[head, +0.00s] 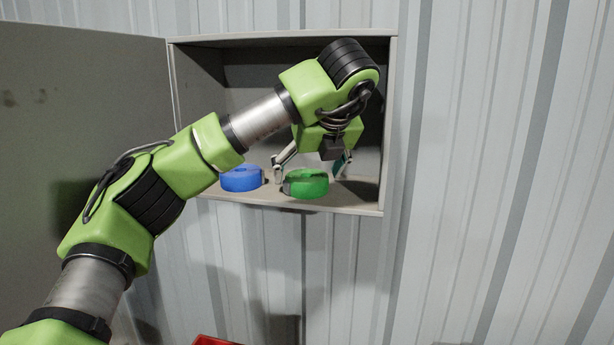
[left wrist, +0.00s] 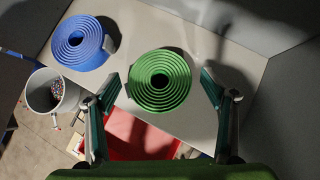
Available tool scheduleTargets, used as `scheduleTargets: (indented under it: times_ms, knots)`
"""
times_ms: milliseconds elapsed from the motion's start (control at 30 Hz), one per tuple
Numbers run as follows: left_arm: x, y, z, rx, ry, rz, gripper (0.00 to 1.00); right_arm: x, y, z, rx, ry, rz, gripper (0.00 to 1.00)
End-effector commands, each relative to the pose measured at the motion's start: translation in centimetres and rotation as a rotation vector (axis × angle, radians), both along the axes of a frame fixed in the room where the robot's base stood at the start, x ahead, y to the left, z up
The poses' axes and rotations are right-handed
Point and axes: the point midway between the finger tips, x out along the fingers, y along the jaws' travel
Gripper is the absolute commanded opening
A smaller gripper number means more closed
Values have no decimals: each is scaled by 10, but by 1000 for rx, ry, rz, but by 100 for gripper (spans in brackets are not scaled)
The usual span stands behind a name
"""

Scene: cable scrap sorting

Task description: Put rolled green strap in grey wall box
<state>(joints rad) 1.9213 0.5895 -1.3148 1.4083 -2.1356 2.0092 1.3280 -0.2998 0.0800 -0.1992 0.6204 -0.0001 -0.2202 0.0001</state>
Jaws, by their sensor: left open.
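The rolled green strap (head: 306,183) lies flat on the floor of the grey wall box (head: 391,120), near its front edge. It also shows in the left wrist view (left wrist: 160,80) as a spiral coil with a dark centre hole. My left gripper (head: 314,177) is inside the box, above and around the strap. In the left wrist view its two fingers (left wrist: 160,92) stand apart on either side of the coil, with gaps between them and it. The gripper is open and holds nothing. My right gripper is in neither view.
A rolled blue strap (head: 241,178) lies in the box left of the green one. The box door (head: 80,110) stands open at the left. Below the box are a red container (left wrist: 130,138) and a grey bin (left wrist: 50,92) with small coloured bits.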

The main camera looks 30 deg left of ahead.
Motion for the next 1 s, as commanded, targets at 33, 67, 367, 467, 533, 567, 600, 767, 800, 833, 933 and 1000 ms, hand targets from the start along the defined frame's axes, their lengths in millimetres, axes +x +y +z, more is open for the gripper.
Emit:
scheduleTargets:
  times_ms: [33, 67, 367, 467, 533, 567, 600, 767, 800, 833, 933, 1000]
  knots:
    - [-4, -3, 6, 2, -5, 1, 77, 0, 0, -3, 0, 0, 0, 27]
    - [-6, -5, 10, 3, -6, 1, 77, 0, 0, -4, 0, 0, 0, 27]
    - [-23, -23, 37, 2, -3, 1, 77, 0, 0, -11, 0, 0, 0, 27]
    - [-26, -25, 42, 0, -2, 2, 77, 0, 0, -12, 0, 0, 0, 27]
    - [-27, -27, 43, 0, 0, 2, 77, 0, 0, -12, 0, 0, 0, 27]
    - [-28, -27, 44, 0, 0, 2, 77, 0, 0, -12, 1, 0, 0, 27]
    - [-28, -27, 44, 0, 0, 3, 77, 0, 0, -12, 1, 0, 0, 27]
    - [-28, -27, 44, 0, 0, 1, 77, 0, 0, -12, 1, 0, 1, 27]
    - [-28, -27, 44, 0, 0, 1, 77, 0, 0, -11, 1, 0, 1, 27]
    - [-28, -27, 44, 0, 0, 1, 77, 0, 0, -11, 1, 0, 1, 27]
    - [-28, -27, 44, 0, 0, 1, 77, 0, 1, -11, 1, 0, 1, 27]
    - [-28, -27, 44, 0, 0, 1, 77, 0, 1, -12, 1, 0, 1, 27]
